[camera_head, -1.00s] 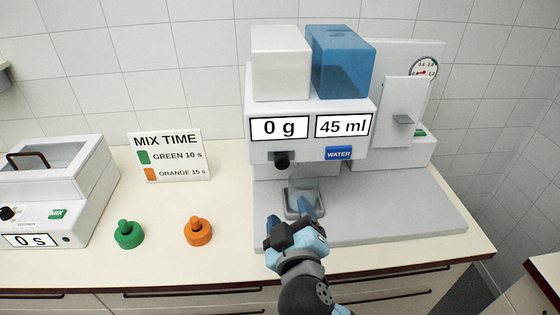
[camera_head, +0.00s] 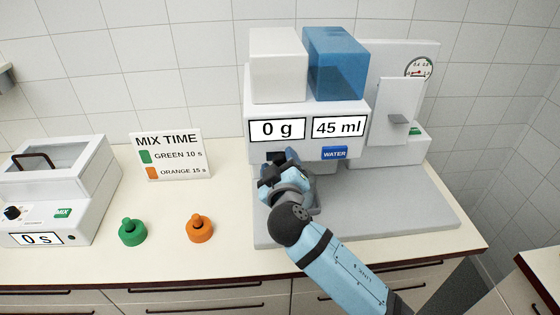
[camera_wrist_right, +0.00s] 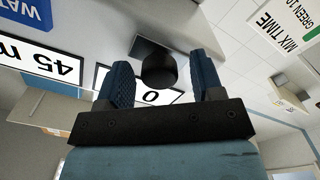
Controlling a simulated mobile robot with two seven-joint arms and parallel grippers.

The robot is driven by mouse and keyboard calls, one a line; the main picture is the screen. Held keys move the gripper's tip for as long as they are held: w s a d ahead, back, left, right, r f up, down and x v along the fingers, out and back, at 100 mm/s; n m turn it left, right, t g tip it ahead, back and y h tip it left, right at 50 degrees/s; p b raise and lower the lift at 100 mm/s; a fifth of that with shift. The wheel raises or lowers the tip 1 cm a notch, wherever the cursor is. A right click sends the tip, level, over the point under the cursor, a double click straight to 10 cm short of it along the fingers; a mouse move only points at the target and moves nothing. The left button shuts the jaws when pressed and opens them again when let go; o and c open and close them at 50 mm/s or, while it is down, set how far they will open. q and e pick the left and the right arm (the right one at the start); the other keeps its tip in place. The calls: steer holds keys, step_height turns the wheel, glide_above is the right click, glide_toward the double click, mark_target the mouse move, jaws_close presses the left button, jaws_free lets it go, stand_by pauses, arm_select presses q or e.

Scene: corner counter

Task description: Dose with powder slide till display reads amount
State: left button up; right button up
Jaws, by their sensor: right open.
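The dosing machine (camera_head: 258,160) stands on the counter. Its powder display (camera_head: 277,129) reads 0 g and its other display (camera_head: 339,127) reads 45 ml. The black powder slide knob (camera_wrist_right: 158,72) shows between my right fingers in the right wrist view. My right gripper (camera_head: 280,157) is open just below the 0 g display, with a finger on each side of the knob; contact cannot be told. The arm mostly hides the clear cup on its grey stand (camera_head: 314,203). The white powder box (camera_head: 278,65) sits on top. My left gripper is out of view.
A blue water tank (camera_head: 336,62) and the blue WATER button (camera_head: 334,153) are to the right. Green (camera_head: 132,233) and orange (camera_head: 199,229) stoppers stand left, before the MIX TIME sign (camera_head: 170,156). A mixer (camera_head: 50,190) showing 0 s is at far left.

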mark_target(280, 164)
jaws_close()
steer(key=s, duration=0.4)
steer(key=shift+s+f, duration=0.15)
steer(key=shift+s, duration=0.15)
steer(key=shift+c, duration=1.8)
jaws_free()
steer(key=o, duration=0.3)
steer(key=shift+s+d, duration=0.1)
steer(key=shift+o, duration=0.3)
